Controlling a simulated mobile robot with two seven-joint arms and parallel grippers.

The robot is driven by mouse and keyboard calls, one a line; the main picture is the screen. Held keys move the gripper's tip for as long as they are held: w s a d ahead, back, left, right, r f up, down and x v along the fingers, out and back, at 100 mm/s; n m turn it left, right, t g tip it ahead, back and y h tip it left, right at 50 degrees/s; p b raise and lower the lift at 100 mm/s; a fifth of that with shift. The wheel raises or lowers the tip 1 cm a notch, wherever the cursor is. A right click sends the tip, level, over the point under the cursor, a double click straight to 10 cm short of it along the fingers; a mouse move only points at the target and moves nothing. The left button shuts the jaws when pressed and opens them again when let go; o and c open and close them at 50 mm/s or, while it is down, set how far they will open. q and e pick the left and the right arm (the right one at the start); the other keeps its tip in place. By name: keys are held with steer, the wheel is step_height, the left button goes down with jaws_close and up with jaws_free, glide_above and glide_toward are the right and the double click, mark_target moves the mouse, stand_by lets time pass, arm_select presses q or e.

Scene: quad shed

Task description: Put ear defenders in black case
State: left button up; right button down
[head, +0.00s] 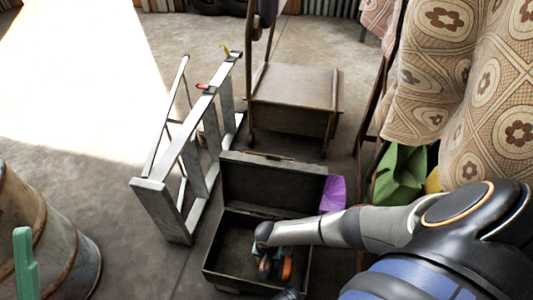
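The black case (232,190) stands open on the floor in the middle, its lid raised at the back and its tray facing up. My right arm comes in from the right and reaches over the case, with the wrist at the tray. My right gripper (268,262) is low in the right part of the tray, mostly hidden by my wrist. An orange and dark item, likely the ear defenders (287,269), shows right at the gripper inside the case outline. Whether the fingers grip it cannot be seen. My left gripper is not in view.
A metal stepladder (167,205) stands left of the case, and a brown wheeled cart (292,88) behind it. A purple item (332,193) is right of the lid. A rusty barrel (62,245) is at lower left. Patterned cloth (435,75) hangs at right.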

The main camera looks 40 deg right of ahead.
step_height(320, 180, down, 4)
steer(key=b, duration=0.3)
steer(key=shift+f, duration=0.1)
steer(key=shift+c, duration=1.4)
jaws_free()
steer(key=shift+r+p, duration=0.25)
steer(key=shift+p, duration=0.05)
step_height(320, 180, up, 11)
steer(key=p, duration=0.7)
steer(key=shift+f, duration=0.2)
steer(key=shift+r+p, duration=0.55)
steer(key=shift+r, duration=0.1)
